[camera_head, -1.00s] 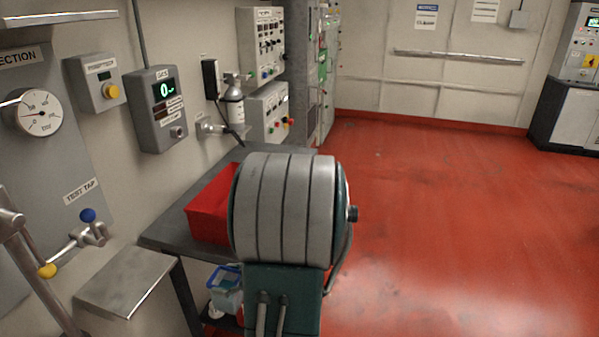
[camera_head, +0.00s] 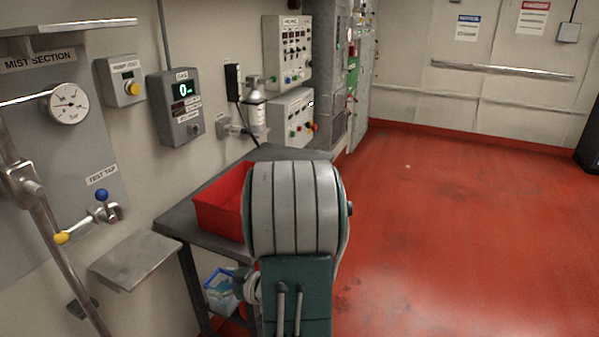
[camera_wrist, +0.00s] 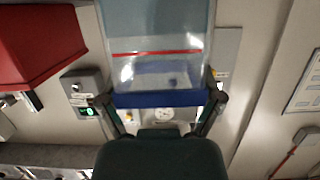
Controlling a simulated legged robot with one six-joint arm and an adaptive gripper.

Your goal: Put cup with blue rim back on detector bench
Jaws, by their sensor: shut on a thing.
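My gripper (camera_wrist: 161,103) is shut on the cup with blue rim (camera_wrist: 158,72). In the wrist view the cup is clear, with a blue band between the two fingers and a thin red line across its wall. The detector bench (camera_head: 175,222) is a dark grey table against the left wall in the head view, below the gas detector (camera_head: 181,107). A red tray (camera_head: 218,218) stands on it, and its red side also shows in the wrist view (camera_wrist: 38,42).
A metal wall shelf (camera_head: 135,258) juts out at left. Red floor (camera_head: 450,220) is clear at right.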

